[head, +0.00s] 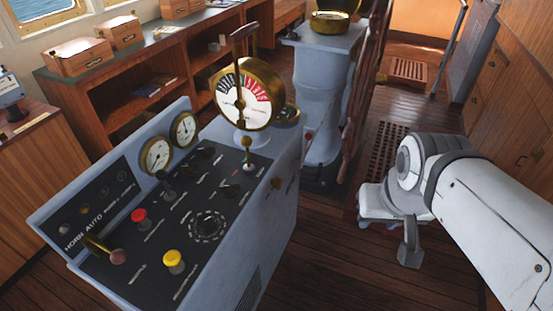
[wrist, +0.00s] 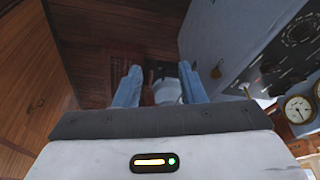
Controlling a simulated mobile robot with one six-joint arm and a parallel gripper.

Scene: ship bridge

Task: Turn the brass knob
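My gripper (head: 388,238) is in the air to the right of the console in the head view, well apart from the knob. In the wrist view my gripper (wrist: 160,70) has its two bluish fingers spread, with nothing held between them.
The console top carries a red button (head: 139,215), a yellow button (head: 173,258), gauges and a brass telegraph dial (head: 246,95) with a lever. A grey pedestal (head: 325,95) stands behind. Wooden floor lies open between console and gripper; wooden cabinets (head: 500,95) line the right.

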